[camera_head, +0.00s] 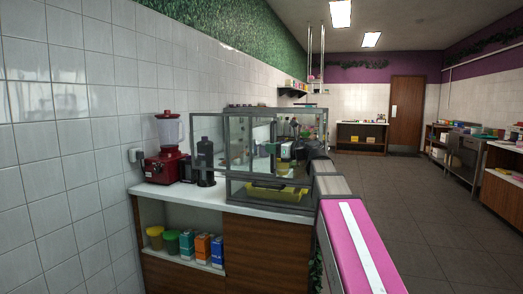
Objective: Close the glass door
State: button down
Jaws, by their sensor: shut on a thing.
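The glass display case (268,207) stands on the white counter, with a grey metal frame. Its grey-framed glass door (192,140) stands out past the case's left side, so it is open. My gripper (294,127) is dark and small at the case front, at the end of my arm reaching in from the lower right. It is shut on the glass door, but the contact is too small and dark to see clearly. A yellow tray (272,193) lies in the lower part of the case.
Tubs and boxes (202,247) fill the shelf below. The floor (410,200) on the right is clear.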

jog(key=w+d+v, duration=0.1)
jog(key=w+v, duration=0.2)
jog(key=v, duration=1.5)
jog(key=shift+d, duration=0.3)
jog(key=c, duration=1.2)
grip_release()
jog(key=shift+s+d, duration=0.1)
jog(key=shift+d, duration=0.1)
jog(key=shift+o, duration=0.2)
jog(key=v, duration=1)
jog(key=shift+s+d, duration=0.2)
jog(key=shift+d, duration=0.15)
